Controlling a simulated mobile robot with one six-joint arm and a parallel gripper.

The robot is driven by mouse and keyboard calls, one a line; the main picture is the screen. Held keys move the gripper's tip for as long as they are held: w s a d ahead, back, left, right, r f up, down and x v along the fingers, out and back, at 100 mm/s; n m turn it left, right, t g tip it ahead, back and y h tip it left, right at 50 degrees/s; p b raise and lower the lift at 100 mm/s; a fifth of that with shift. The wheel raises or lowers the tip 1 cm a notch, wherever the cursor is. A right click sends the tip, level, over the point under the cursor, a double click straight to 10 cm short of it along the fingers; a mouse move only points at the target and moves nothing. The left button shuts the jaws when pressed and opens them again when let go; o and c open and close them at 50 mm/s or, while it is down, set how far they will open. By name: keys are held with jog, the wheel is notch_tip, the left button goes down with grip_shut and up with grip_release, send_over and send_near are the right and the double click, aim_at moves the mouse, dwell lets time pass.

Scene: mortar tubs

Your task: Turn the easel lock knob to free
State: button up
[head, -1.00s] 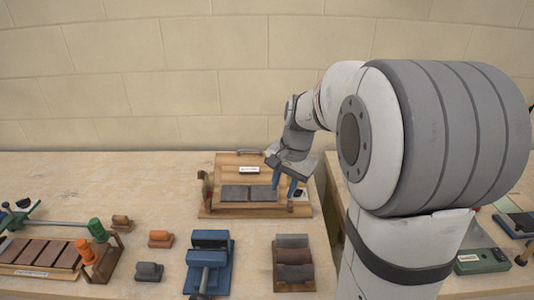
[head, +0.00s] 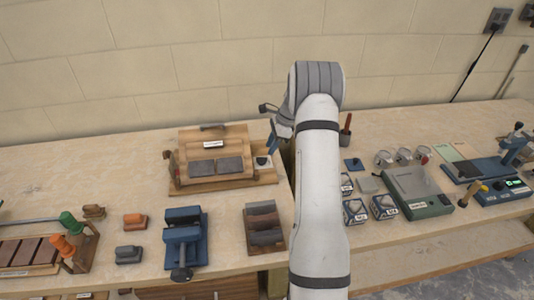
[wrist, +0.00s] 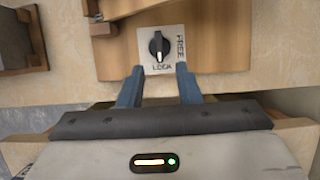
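The easel lock knob (wrist: 158,45) is black with a white pointer mark. It sits on a white plate marked FREE on the right and LOCK at the bottom, and the mark points toward LOCK. In the head view, the knob (head: 262,161) is small at the right end of the wooden easel (head: 180,172), which bears two dark grey slabs. My gripper (wrist: 159,86) is open and empty; its blue fingers lie left and right of the knob's line, apart from it. In the head view, my gripper (head: 270,146) is just above the knob, partly hidden by my arm.
A blue clamp-like tool (head: 183,233) and a rack of dark blocks (head: 265,228) stand in front of the easel. Right of my arm are a green box (head: 418,190) and several small jars. The table left of the easel is mostly clear.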

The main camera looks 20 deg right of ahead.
aim_at(262, 160)
jog(key=x, duration=0.5)
jog(key=shift+p, duration=0.4)
grip_shut()
